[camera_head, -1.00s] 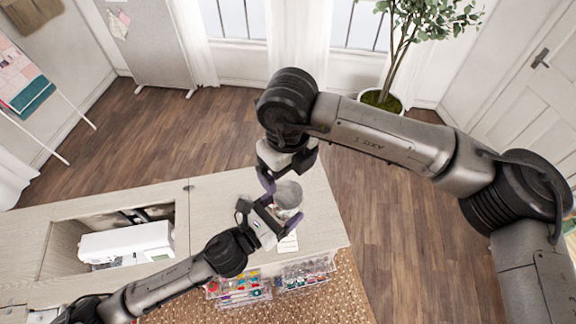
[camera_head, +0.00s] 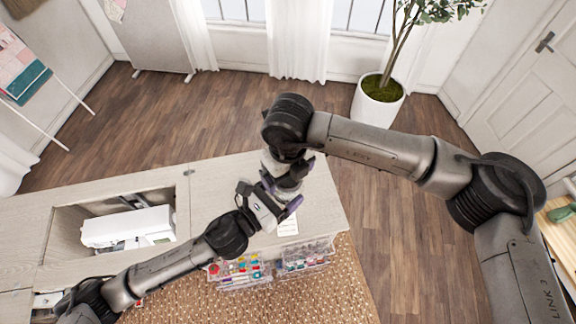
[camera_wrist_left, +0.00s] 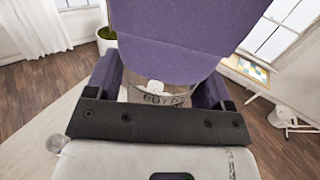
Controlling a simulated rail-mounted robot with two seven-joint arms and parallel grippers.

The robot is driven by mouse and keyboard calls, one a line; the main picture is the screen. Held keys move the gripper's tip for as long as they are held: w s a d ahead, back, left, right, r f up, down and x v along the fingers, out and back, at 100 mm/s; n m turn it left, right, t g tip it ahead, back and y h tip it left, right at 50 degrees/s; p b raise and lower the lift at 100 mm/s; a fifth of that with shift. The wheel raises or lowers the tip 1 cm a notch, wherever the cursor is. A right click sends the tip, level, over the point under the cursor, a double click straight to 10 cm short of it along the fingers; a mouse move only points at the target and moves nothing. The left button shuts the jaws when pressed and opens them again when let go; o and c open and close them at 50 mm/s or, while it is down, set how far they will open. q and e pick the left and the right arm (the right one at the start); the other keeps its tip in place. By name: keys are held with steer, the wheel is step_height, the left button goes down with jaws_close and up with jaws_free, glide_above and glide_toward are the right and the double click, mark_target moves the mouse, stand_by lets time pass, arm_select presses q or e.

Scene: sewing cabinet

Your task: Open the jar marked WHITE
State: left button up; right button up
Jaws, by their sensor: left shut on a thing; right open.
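A clear glass jar (camera_wrist_left: 158,96) stands between the purple fingers of my left gripper (camera_wrist_left: 160,85) in the left wrist view. Dark lettering shows on its side but is partly hidden, so I cannot read it fully. My left gripper (camera_head: 277,208) is shut on this jar above the cabinet top in the head view. My right gripper (camera_head: 282,180) is open and comes down from above, right over the jar. Its broad purple finger (camera_wrist_left: 185,35) covers the jar's top in the left wrist view, so the lid is hidden. I cannot tell whether it touches the lid.
A white sewing machine (camera_head: 127,228) sits in the cabinet recess at left. A paper card (camera_head: 288,227) lies on the cabinet top (camera_head: 325,207) by the grippers. Clear organisers with colourful supplies (camera_head: 240,270) stand along the front edge. The top's right end is bare.

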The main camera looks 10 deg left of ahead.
steer(key=c, duration=0.9)
steer(key=shift+c, duration=0.2)
steer(key=shift+r, duration=0.3)
steer(key=shift+r, duration=0.75)
steer(key=shift+r, duration=0.1)
stand_by(0.3)
steer(key=shift+r, duration=1.95)
